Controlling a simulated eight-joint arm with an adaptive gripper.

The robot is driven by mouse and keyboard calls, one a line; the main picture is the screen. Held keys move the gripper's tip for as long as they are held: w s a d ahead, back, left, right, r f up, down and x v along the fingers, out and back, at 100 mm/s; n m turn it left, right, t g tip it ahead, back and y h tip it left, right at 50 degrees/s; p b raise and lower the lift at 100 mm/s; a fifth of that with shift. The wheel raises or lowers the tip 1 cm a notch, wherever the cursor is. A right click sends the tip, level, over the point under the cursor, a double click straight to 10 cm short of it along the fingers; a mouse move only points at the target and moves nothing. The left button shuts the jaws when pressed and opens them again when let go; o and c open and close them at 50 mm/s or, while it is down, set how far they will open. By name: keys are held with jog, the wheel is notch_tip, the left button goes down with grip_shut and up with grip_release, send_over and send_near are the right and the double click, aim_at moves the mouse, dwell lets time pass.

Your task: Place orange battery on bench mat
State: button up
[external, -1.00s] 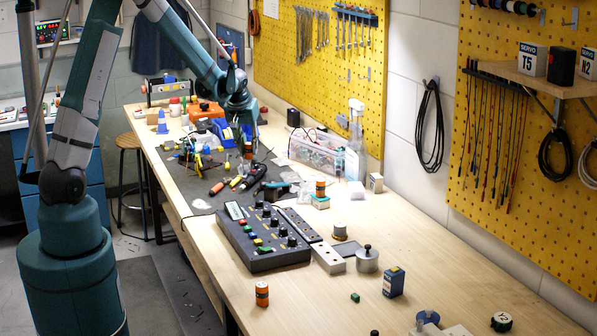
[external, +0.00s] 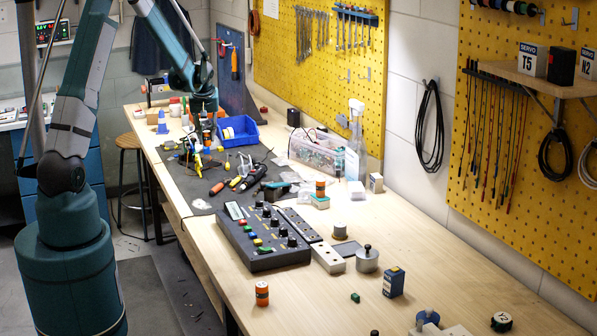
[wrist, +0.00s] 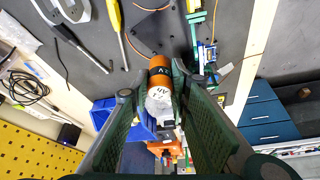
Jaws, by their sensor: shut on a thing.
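My gripper (wrist: 160,100) is shut on the orange battery (wrist: 159,68), a cylinder with a dark band and a pale label, seen between the fingers in the wrist view. In the external view my gripper (external: 207,112) is at the far end of the bench, over the bench mat (external: 200,204). The dark grey mat also shows in the wrist view (wrist: 95,42). The gap between battery and mat cannot be judged.
A blue bin (external: 240,130) stands just right of my gripper. Screwdrivers (external: 217,188) and small parts lie on the mat. A clear box (external: 318,154) stands behind on the right, a black control box (external: 262,238) in front. Another orange cylinder (external: 262,293) stands at the near bench edge.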

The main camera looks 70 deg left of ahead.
jog(key=shift+f, duration=0.15)
dwell(0.3)
jog(key=shift+f+b, duration=1)
jog(key=shift+f, duration=2.2)
jog(key=shift+f+b, duration=0.35)
jog(key=shift+f, duration=0.1)
jog(key=o, duration=1.1)
jog(key=shift+r, duration=0.1)
jog(key=shift+v, duration=6)
jog(key=shift+o, duration=0.2)
